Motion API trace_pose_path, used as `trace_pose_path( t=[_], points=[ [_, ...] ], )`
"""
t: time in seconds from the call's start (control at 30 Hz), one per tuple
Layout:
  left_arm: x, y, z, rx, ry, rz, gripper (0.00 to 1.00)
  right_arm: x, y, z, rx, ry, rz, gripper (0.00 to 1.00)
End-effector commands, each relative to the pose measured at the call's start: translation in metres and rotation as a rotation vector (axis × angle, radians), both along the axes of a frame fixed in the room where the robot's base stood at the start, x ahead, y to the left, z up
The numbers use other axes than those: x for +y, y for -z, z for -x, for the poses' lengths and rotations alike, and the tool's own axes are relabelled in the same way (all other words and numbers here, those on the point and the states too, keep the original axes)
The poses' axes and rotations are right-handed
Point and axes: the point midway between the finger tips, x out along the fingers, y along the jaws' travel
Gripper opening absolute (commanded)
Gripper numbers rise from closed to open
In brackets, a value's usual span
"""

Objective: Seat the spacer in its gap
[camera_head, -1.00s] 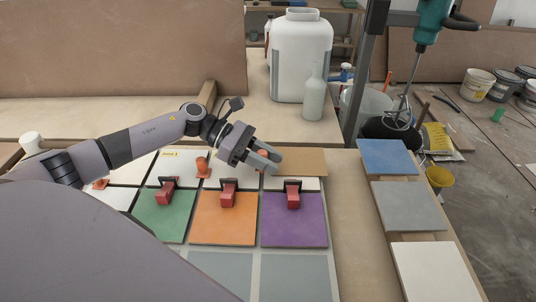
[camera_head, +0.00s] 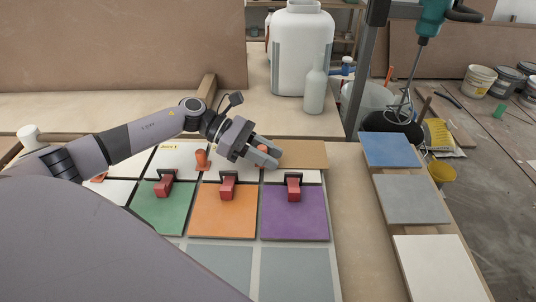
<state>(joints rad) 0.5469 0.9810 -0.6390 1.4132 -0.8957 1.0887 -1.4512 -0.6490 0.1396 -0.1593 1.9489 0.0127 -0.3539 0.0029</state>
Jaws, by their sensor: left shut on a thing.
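My left gripper (camera_head: 273,157) is over the back row of pale tiles, near the tan board. It is shut on a small orange spacer (camera_head: 262,149), mostly hidden by the fingers. I cannot tell whether the spacer touches the tiles. Another orange spacer (camera_head: 202,159) stands upright between two white tiles to the left. Part of a third orange piece (camera_head: 99,178) shows at the far left. A green tile (camera_head: 164,212), an orange tile (camera_head: 226,213) and a purple tile (camera_head: 294,214) lie in the row in front, separated by narrow gaps. My right gripper is not in view.
Red-and-black clips (camera_head: 293,188) stand at the back edges of the coloured tiles. The tan board (camera_head: 303,154) lies right of my gripper. Blue (camera_head: 388,149), grey (camera_head: 411,199) and white (camera_head: 437,267) tiles lie at the right. A bottle (camera_head: 315,90) and a white canister (camera_head: 300,50) stand behind.

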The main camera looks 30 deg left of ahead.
Motion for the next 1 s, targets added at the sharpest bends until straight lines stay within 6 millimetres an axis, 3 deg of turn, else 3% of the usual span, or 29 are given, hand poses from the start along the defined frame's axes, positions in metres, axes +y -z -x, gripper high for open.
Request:
trace_pose_path(
  t=[1.0],
  points=[
    [-0.0001,0.0002,0.0000,0.000,0.000,0.000,0.01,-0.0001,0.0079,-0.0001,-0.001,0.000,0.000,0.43]
  ],
)
